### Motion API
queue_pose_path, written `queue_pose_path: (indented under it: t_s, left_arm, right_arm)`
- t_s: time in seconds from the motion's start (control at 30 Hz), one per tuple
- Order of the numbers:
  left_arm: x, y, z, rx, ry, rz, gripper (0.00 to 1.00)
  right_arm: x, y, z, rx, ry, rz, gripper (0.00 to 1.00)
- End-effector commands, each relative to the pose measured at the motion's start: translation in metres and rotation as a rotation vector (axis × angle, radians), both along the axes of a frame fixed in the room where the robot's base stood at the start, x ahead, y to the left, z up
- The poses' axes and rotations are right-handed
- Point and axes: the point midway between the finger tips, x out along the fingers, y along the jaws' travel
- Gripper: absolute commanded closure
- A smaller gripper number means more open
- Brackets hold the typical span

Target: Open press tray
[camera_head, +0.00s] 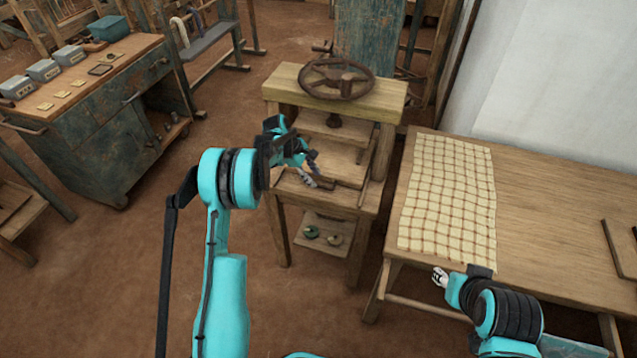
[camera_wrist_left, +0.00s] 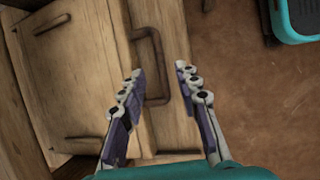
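The wooden press (camera_head: 385,98) stands in the middle of the head view, with a dark handwheel (camera_head: 337,78) on top. Its press tray (camera_head: 345,168) is a flat wooden board below the pressing plate; the left wrist view also shows the tray (camera_wrist_left: 85,65). A dark bar handle (camera_wrist_left: 155,70) is on the tray's edge. My left gripper (camera_head: 311,170) is at the tray's front left. In the left wrist view its open fingers (camera_wrist_left: 158,70) point at the handle, with no grip on it. My right gripper (camera_head: 440,277) is by the table's near left corner; its opening is unclear.
A wooden table (camera_head: 550,215) with a checked cloth (camera_head: 449,195) stands right of the press. A worn cabinet (camera_head: 100,135) with small boxes stands at the left. A lower shelf (camera_head: 325,230) under the press holds small round items. Bare floor lies between cabinet and press.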

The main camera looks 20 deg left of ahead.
Motion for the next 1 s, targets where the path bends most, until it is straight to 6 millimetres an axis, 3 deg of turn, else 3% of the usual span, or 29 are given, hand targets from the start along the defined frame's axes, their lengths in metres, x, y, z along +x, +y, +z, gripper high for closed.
queue_pose_path:
  t_s: [0.2, 0.5, 0.53, 0.63, 0.67, 1.0]
  left_arm:
    - [0.005, -0.014, -0.033, 0.001, 0.000, -0.003, 0.68]
    - [0.006, -0.016, -0.038, 0.001, -0.001, -0.002, 0.68]
    - [0.006, -0.016, -0.037, 0.001, -0.001, -0.002, 0.70]
    - [0.007, -0.016, -0.037, 0.001, -0.001, -0.002, 0.96]
    - [0.007, -0.016, -0.037, 0.001, -0.001, -0.002, 1.00]
    - [0.006, -0.016, -0.037, 0.001, -0.001, -0.002, 1.00]
  right_arm:
    - [0.000, 0.000, -0.014, 0.000, 0.000, 0.000, 0.60]
    - [0.000, 0.000, -0.014, 0.000, 0.000, 0.000, 0.60]
    - [0.000, 0.000, -0.014, 0.000, 0.000, 0.000, 0.60]
    - [0.000, 0.000, -0.014, 0.000, 0.000, 0.000, 0.60]
    - [0.000, 0.000, -0.014, 0.000, 0.000, 0.000, 0.60]
    - [0.000, 0.000, -0.014, 0.000, 0.000, 0.000, 0.60]
